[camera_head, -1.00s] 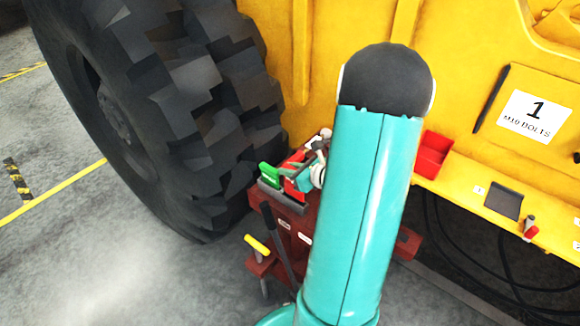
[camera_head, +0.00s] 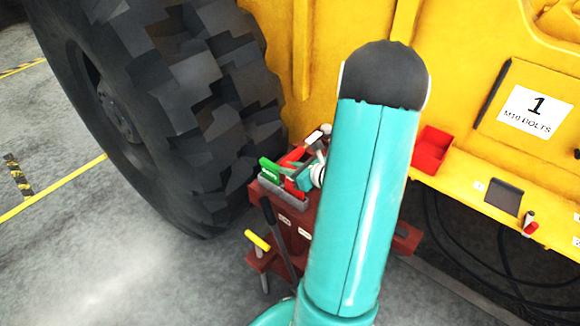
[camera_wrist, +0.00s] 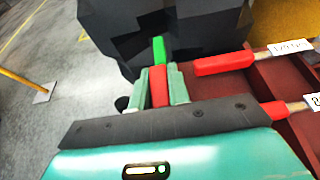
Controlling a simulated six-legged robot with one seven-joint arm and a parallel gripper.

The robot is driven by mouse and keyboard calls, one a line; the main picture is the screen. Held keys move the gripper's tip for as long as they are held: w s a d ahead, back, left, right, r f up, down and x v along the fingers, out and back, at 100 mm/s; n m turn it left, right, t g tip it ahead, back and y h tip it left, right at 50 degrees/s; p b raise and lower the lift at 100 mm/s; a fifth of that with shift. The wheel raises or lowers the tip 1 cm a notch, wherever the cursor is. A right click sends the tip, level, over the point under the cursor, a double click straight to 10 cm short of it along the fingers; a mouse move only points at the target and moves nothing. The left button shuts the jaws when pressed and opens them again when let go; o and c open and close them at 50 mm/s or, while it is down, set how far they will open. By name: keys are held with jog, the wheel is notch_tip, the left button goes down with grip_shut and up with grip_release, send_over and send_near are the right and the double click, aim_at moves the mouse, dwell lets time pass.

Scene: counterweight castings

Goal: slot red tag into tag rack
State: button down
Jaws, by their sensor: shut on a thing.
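The red tag (camera_wrist: 158,90) is upright between the two pale teal fingers of my gripper (camera_wrist: 159,84) in the wrist view, and the gripper is shut on it. In the head view the red tag (camera_head: 292,188) shows just behind the grey tag rack (camera_head: 284,196), with my gripper (camera_head: 304,180) partly hidden behind my arm. A green tag (camera_head: 270,166) stands at the left end of the rack; it shows just beyond the red tag in the wrist view (camera_wrist: 159,48). Whether the red tag's lower edge is inside a slot is hidden.
The rack sits on a dark red stand beside a large black tyre (camera_head: 190,90). Red-handled tools (camera_wrist: 224,63) lie to the right of my gripper in the wrist view. A yellow-handled tool (camera_head: 257,241) hangs lower on the stand. A red bin (camera_head: 431,150) is on the yellow ledge.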

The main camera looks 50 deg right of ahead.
jog(key=shift+f, duration=1.85)
dwell(0.6)
jog(key=c, duration=1.3)
grip_release()
jog(key=shift+o, duration=0.2)
jog(key=v, duration=1.3)
notch_tip(320, 180, up, 7)
jog(key=shift+s, duration=0.4)
jog(key=shift+r, duration=0.1)
